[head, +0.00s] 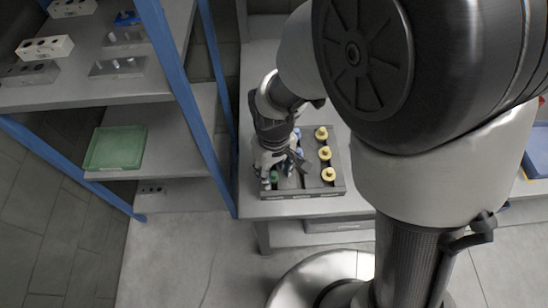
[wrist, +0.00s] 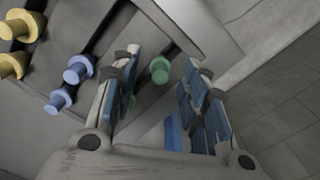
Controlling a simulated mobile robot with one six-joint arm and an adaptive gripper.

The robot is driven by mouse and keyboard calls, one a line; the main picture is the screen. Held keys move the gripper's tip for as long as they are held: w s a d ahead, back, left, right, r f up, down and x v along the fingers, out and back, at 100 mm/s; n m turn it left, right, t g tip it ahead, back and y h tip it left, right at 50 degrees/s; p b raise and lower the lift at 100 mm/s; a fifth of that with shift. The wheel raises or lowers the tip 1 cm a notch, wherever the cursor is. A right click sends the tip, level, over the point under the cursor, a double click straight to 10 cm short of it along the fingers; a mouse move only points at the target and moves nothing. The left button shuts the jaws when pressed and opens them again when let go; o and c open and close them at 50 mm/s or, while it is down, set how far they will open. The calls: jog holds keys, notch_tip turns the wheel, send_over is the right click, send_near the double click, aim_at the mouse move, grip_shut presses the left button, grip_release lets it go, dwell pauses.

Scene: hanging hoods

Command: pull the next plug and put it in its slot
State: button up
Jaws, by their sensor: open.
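A dark grey rack (head: 318,191) with dark lanes stands on the table. Several yellow plugs (head: 325,153) stand in its right lane; two also show in the wrist view (wrist: 22,26). Two blue plugs (wrist: 77,70) stand in the middle lane, mostly hidden behind my arm in the head view. A green plug (head: 273,177) is at the front left of the rack. In the wrist view this green plug (wrist: 160,70) shows between the fingers, with space on both sides. My gripper (head: 282,170) is open and tilted over the rack's left part.
Blue-posted shelves (head: 180,100) stand left of the table, holding a green tray (head: 116,148) and several blocks with holes (head: 45,48). A blue bin (head: 537,150) is at the far right. The rack's front labels are unreadable.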

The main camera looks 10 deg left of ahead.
notch_tip(320, 180, up, 10)
jog(key=s+d+r+m+t, duration=0.1)
jog(key=s+d+r+m, duration=0.2)
jog(key=d, duration=0.3)
jog(key=s+d+r+m+t, duration=0.2)
jog(key=s+d+r+m, duration=0.1)
jog(key=d, duration=0.4)
jog(key=s+d+r+m+t, duration=0.1)
jog(key=s+d+r+m, duration=0.1)
jog(key=d+r, duration=0.3)
jog(key=shift+s+d+r+m+t, duration=0.35)
jog(key=shift+s+d, duration=0.35)
jog(key=shift+d, duration=0.55)
jog(key=shift+d, duration=0.1)
